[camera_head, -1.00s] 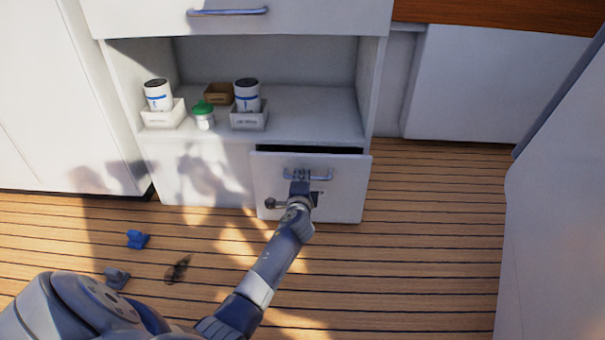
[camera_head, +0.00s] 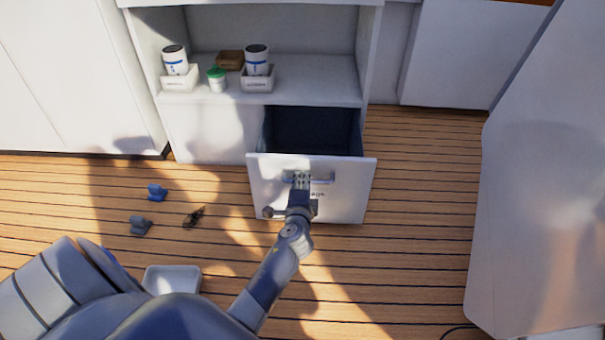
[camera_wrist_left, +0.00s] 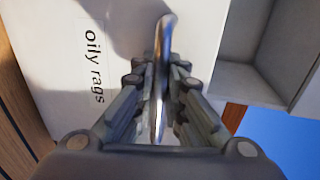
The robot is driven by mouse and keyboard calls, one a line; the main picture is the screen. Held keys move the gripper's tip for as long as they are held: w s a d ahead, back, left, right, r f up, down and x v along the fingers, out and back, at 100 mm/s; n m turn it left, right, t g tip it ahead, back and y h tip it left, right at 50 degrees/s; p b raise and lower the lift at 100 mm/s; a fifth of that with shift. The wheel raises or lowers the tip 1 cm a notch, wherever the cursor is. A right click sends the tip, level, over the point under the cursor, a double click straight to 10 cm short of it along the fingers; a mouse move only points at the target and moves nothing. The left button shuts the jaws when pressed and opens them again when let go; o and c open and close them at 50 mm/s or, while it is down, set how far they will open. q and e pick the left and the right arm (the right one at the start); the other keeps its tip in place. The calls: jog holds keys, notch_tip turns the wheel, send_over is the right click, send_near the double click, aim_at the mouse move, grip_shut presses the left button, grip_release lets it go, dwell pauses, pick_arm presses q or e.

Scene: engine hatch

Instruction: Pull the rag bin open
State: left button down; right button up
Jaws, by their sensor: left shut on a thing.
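The rag bin (camera_head: 350,196) is a white drawer low in the cabinet, pulled well out, with its dark inside showing behind the front. Its front also shows in the left wrist view (camera_wrist_left: 60,60), with a label reading "oily rags". The metal bar handle (camera_head: 322,180) runs across the upper front. My left gripper (camera_head: 299,182) is shut on this handle; in the left wrist view the handle (camera_wrist_left: 162,60) passes between the two fingers. My right gripper is not in view.
Two white-and-dark cans (camera_head: 174,60) in small trays and a green-lidded jar (camera_head: 217,79) stand on the shelf above. Blue-grey pieces (camera_head: 157,192) and a dark crumpled thing (camera_head: 195,217) lie on the plank floor. A white tray (camera_head: 172,279) is nearby. A white panel (camera_head: 540,200) stands at the right.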

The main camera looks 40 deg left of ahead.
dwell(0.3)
pick_arm(q)
jog(key=c, duration=1.7)
grip_release()
jog(key=shift+o, duration=0.2)
jog(key=v, duration=1.2)
